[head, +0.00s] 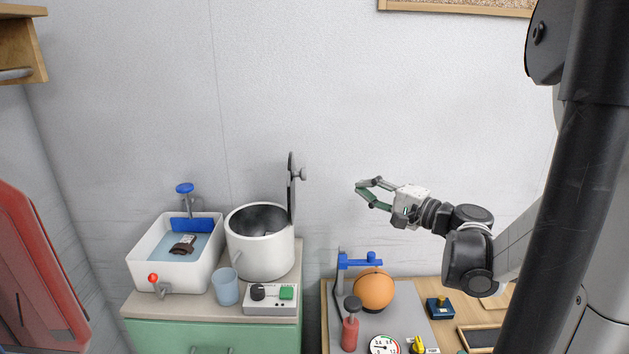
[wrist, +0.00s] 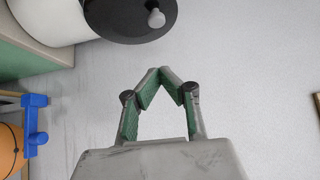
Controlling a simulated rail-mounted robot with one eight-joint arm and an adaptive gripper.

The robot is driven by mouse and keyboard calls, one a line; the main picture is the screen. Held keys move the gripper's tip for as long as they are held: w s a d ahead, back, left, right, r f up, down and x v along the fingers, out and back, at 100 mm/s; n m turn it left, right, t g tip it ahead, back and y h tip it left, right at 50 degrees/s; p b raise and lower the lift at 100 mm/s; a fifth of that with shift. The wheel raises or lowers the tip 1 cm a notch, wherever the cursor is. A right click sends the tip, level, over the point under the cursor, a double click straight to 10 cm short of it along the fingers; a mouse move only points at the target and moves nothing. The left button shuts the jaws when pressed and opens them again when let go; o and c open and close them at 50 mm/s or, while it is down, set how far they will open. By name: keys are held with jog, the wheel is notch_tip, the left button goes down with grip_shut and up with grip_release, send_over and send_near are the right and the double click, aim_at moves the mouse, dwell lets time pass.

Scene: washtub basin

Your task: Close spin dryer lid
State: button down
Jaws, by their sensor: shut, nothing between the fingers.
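The spin dryer (head: 262,250) is a white round drum on the counter, its dark inside showing. Its lid (head: 291,185) stands open, upright at the drum's right edge, with a pale knob (head: 301,174) facing right. My gripper (head: 358,190) is shut and empty, in the air to the right of the lid and apart from it. In the wrist view the gripper's fingertips (wrist: 160,72) meet. The dark lid (wrist: 125,18) with its light knob (wrist: 156,18) lies ahead at the top, and part of the white drum (wrist: 45,20) shows at the top left.
A white basin (head: 150,268) with water and a dark item stands left of the dryer. A blue cup (head: 225,287) and a control box (head: 271,298) stand in front. An orange ball (head: 373,289) and a blue clamp (head: 360,260) sit on the right table. Air between gripper and lid is clear.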

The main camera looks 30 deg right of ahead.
jog(key=w+a+p, duration=0.1)
jog(key=w+a, duration=0.5)
jog(key=w, duration=0.4)
jog(key=shift+w+a+r+p, duration=0.15)
jog(key=shift+w+a+p, duration=0.15)
jog(key=shift+w+a, duration=0.1)
jog(key=shift+d+r, duration=0.1)
